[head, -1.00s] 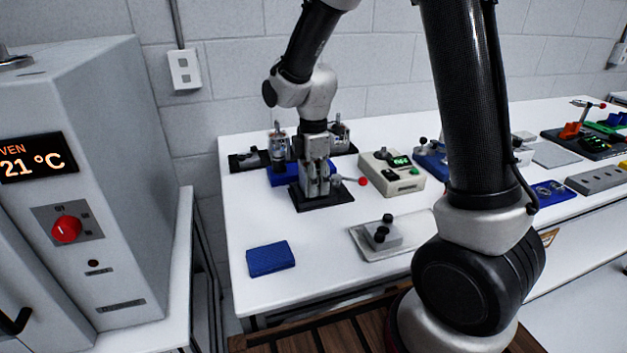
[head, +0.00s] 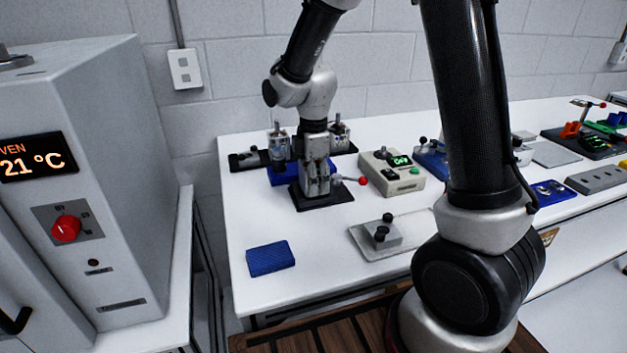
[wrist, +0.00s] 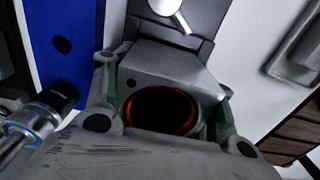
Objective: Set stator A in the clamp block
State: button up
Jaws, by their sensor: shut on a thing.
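My gripper (head: 315,168) points straight down over the clamp block, on the black base plate (head: 335,198) with a red-knobbed lever (head: 361,181). In the wrist view, my gripper's (wrist: 165,98) two green-padded fingers stand on either side of a dark round bore with a copper-orange ring, which looks like stator A (wrist: 196,112). The fingers are shut on it. The grey clamp block (wrist: 160,62) lies right around or behind the ring. The stator's lower side is hidden, so I cannot tell how deep it sits.
A blue tray (wrist: 52,45) and a metal cylinder fixture (wrist: 25,130) stand close on the left. A beige box with a green display (head: 392,172) is to the right. A blue pad (head: 270,259) and a grey plate with black knobs (head: 388,238) lie in front.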

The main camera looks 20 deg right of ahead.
jog(key=o, duration=1.6)
jog(key=shift+c, duration=0.2)
jog(key=o, duration=0.3)
jog(key=shift+r, duration=3.1)
